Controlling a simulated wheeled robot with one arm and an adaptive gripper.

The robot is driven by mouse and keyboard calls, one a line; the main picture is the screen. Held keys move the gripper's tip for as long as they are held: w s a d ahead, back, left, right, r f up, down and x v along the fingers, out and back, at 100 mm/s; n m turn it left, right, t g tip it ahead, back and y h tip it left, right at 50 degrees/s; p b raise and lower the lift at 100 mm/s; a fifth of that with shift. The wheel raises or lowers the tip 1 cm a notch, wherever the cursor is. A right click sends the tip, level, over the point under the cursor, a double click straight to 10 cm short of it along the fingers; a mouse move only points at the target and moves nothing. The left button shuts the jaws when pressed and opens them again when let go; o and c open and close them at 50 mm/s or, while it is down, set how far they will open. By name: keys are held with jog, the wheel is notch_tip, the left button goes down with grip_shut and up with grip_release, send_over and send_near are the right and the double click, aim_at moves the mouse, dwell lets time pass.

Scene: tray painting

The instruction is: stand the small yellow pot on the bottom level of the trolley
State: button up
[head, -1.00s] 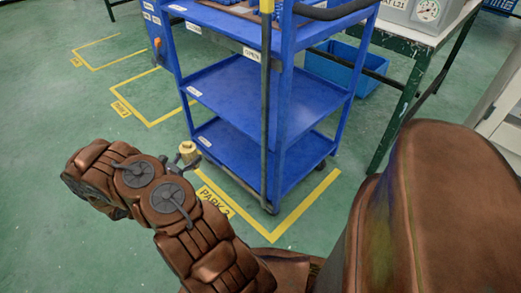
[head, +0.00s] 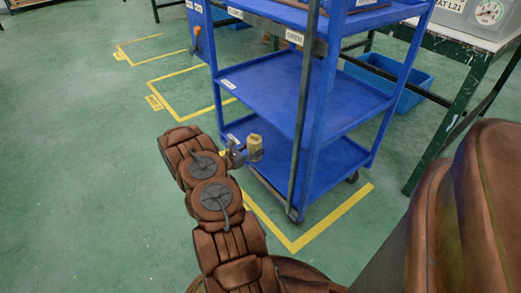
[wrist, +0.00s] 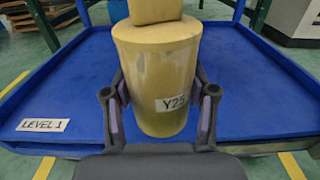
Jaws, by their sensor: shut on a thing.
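The small yellow pot (head: 255,148) is upright and held in my gripper (head: 238,156). In the wrist view the pot (wrist: 160,85) is scuffed, has a label reading Y25, and stands between both fingers of my gripper (wrist: 163,98), which are shut on its sides. The blue trolley (head: 305,90) has several levels. Its bottom level (head: 325,160) is a shallow tray, empty apart from the pot in front of it. In the wrist view the bottom level (wrist: 75,85) carries a LEVEL 1 label, and the pot overlaps its near part. I cannot tell whether the pot's base touches it.
The middle shelf (head: 330,90) hangs above the bottom level, and a dark upright post (head: 300,130) stands at the near corner. A green-legged table (head: 462,85) and a blue crate (head: 395,85) are at the right. Green floor at the left is open.

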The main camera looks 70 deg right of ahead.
jog(key=d, duration=0.2)
jog(key=d+b, duration=0.1)
jog(key=d, duration=0.3)
jog(key=shift+w+f+b, duration=0.3)
jog(key=shift+w+b, duration=0.1)
jog(key=shift+d+f+b, duration=0.15)
jog(key=shift+f+b, duration=0.15)
notch_tip(320, 180, down, 3)
jog(key=shift+b, duration=0.95)
jog(key=shift+r, duration=0.1)
jog(key=o, duration=0.8)
jog(key=shift+o, duration=0.2)
